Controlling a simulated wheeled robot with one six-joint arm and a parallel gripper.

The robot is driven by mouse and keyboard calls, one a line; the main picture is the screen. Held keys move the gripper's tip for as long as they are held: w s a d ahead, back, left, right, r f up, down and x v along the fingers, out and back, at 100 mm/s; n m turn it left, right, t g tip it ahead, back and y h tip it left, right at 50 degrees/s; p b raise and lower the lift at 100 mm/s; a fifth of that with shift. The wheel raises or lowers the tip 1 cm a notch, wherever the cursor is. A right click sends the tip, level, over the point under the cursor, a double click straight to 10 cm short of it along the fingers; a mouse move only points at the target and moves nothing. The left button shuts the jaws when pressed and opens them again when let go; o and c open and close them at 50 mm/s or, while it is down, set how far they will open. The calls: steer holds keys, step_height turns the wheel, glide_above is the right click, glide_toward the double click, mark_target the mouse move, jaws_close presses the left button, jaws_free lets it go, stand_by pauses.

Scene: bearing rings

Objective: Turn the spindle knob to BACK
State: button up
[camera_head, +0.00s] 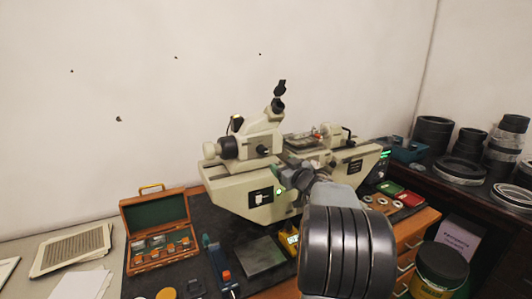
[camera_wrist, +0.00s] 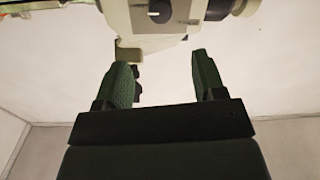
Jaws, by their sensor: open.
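A cream measuring machine with an upright microscope (camera_head: 262,135) stands on the dark bench mat. Dark round knobs show on it, one on the microscope's front (camera_head: 263,151); I cannot tell which is the spindle knob or read its setting. In the wrist view the machine's cream body (camera_wrist: 140,42) hangs at the top edge, with a dark round knob (camera_wrist: 160,10) on it. My gripper (camera_wrist: 160,64) is open, its two dark fingers apart with nothing between them. In the head view my gripper is small, in front of the machine and partly hidden by my arm.
An open wooden case (camera_head: 158,225) stands left of the machine. A grey plate (camera_head: 262,256) and a blue-and-red tool (camera_head: 219,267) lie in front. Dark rings (camera_head: 433,133) are stacked at right. A dark jar (camera_head: 442,266) stands at lower right.

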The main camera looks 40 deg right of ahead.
mark_target(264, 152)
steer(key=w, duration=0.4)
steer(key=w+p, duration=0.1)
steer(key=w, duration=0.3)
steer(key=w+d+p, duration=0.1)
steer(key=w, duration=0.3)
steer(key=shift+w, duration=0.1)
steer(key=c, duration=0.9)
steer(key=shift+c, duration=0.2)
